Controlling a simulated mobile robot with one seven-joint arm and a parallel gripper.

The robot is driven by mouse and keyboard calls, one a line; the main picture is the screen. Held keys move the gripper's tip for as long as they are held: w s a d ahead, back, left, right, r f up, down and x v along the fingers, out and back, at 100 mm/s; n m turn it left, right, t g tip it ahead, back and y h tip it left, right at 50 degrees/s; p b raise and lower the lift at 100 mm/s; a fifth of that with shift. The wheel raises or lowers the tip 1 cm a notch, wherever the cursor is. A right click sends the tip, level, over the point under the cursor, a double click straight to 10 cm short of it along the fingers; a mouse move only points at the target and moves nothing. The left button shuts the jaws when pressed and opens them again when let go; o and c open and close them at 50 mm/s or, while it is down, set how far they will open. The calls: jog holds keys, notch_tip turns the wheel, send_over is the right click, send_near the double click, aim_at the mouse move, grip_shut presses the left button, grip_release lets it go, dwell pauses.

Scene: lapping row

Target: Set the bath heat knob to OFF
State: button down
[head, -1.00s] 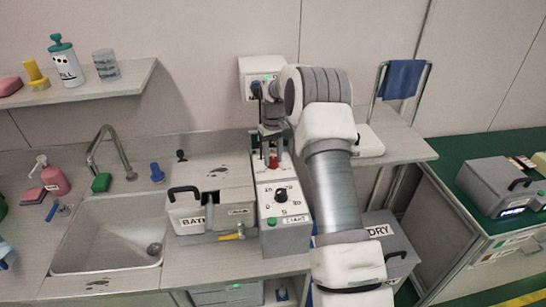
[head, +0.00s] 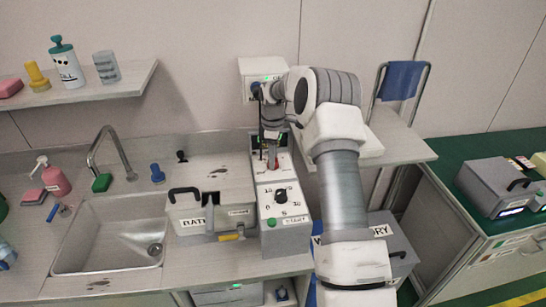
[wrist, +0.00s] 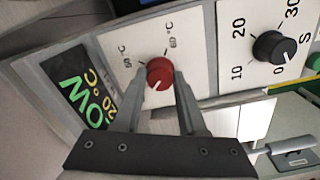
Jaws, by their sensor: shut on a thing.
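The red heat knob (wrist: 160,74) sits on a white panel (wrist: 205,75) in the wrist view, between temperature marks; one reads 60 °C. Its pale pointer line is on the side toward my gripper. My gripper (wrist: 162,80) is shut on the red knob, one finger on each side. In the head view the red knob (head: 272,164) shows partly below my gripper (head: 272,150), at the back of the control box. The OFF mark cannot be made out.
A black timer knob (head: 281,197) with numbers around it is just in front; it also shows in the wrist view (wrist: 274,47). The BATH box (head: 185,222) with a black handle stands left, beside the sink (head: 90,262).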

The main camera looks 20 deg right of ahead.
jog(key=n, duration=0.3)
jog(key=shift+r+n, duration=0.1)
jog(key=shift+n, duration=0.2)
jog(key=n+p, duration=0.1)
jog(key=n, duration=0.2)
jog(key=shift+n, duration=0.3)
jog(key=n, duration=0.3)
jog(key=shift+n+p, duration=0.3)
jog(key=shift+n, duration=0.1)
jog(key=shift+w+n+p, duration=0.1)
jog(key=shift+n+p, duration=0.2)
jog(key=shift+n, duration=1.8)
jog(key=shift+c, duration=2.3)
grip_release()
notch_tip(320, 180, up, 17)
jog(key=shift+r, duration=0.2)
